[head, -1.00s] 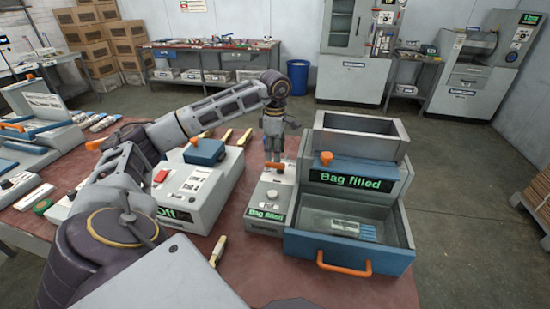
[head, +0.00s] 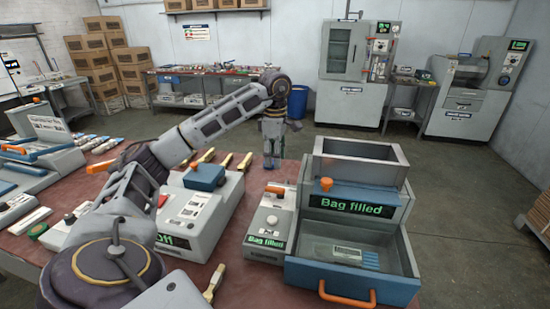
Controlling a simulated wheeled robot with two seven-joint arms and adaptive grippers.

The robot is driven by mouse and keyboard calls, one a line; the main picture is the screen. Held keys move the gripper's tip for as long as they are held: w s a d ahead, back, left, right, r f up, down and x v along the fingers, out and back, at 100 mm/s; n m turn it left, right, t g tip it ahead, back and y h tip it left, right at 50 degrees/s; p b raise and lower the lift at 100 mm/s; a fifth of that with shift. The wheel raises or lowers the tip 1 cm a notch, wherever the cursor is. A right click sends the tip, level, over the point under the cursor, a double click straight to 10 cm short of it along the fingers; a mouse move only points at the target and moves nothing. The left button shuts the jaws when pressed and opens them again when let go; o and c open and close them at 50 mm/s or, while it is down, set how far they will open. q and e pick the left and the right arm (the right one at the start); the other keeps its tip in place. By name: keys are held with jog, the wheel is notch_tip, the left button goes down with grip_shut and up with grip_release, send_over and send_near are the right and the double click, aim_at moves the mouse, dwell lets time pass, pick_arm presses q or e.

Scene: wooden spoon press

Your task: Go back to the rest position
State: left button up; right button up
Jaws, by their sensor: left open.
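My left gripper (head: 271,160) is open and points down, with nothing seen between its fingers. It hangs beyond the small grey control box (head: 265,226), apart from the orange lever (head: 274,189) on top of that box. My left arm reaches in from the lower left above the table. The box's green display reads "Bag filled". My right gripper is out of view.
The bagging machine (head: 357,193) stands right of the control box, also reading "Bag filled". Its open drawer (head: 350,273) holds a packed bag (head: 345,256). A grey press box (head: 208,219) with a blue top sits left on the red table (head: 245,285).

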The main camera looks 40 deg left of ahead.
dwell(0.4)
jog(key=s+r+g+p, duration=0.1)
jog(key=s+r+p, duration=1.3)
jog(key=p, duration=0.7)
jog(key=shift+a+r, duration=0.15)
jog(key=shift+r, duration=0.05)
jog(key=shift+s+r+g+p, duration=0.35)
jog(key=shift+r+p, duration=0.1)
jog(key=shift+p, duration=0.15)
